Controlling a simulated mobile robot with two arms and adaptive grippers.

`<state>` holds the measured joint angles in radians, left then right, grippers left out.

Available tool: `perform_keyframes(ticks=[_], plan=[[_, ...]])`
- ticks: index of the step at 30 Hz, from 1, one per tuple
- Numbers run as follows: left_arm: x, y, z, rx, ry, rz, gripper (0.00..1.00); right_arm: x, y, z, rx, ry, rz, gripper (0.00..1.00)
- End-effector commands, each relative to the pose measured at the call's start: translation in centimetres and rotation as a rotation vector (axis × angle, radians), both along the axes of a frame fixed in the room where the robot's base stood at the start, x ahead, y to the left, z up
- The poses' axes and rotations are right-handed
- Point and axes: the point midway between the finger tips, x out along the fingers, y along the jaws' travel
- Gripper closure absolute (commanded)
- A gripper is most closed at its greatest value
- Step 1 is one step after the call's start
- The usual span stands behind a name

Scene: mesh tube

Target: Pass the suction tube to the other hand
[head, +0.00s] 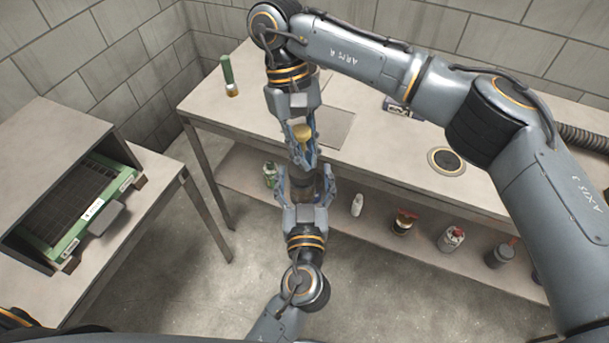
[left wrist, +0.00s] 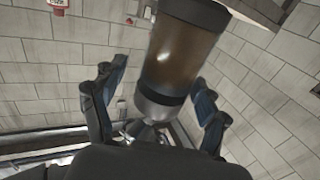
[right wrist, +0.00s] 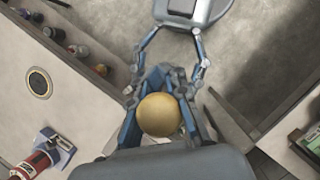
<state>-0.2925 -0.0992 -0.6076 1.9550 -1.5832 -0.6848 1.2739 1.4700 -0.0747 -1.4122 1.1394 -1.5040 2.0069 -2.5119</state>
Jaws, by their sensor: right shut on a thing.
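The suction tube (head: 301,183) has a brown see-through body with dark ends and a yellow knob. My right gripper (head: 303,155) points down and is shut on it near the knob, which shows between its fingers in the right wrist view (right wrist: 160,114). My left gripper (head: 306,180) comes up from below, open, with a finger on each side of the tube's lower part. In the left wrist view the tube (left wrist: 178,52), with a metal lower end, stands tilted between the spread fingers (left wrist: 158,100), with gaps visible on both sides. The right gripper's hold is partly hidden.
The bench (head: 370,160) lies behind my grippers, with a green tube (head: 229,75) and a round dark plate (head: 446,160). Several bottles (head: 403,221) stand on its lower shelf. An open case with a green-framed filter (head: 85,205) is on the left table. The floor between is clear.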

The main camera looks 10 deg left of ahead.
Motion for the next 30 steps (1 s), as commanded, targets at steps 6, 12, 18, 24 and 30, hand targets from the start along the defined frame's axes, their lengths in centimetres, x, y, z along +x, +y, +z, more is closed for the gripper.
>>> perform_keyframes(ticks=[6,12,18,24,30], plan=[[0.0,0.0,0.0,0.0,0.0,-0.001,0.77,0.0,0.0,0.0,0.002,0.0,0.001,1.0],[0.0,-0.1,0.1,0.0,-0.002,-0.002,0.87,-0.1,0.1,0.0,0.002,0.0,0.002,0.61],[0.0,0.0,0.1,0.0,-0.002,-0.001,0.87,0.0,0.0,0.0,0.001,0.001,0.001,0.59],[0.0,0.0,0.1,0.0,-0.002,0.0,0.87,0.2,0.1,0.5,0.0,-0.001,0.0,0.59],[0.0,0.0,0.1,0.0,-0.002,0.0,0.87,1.2,0.9,3.4,-0.001,-0.006,0.0,0.59]])
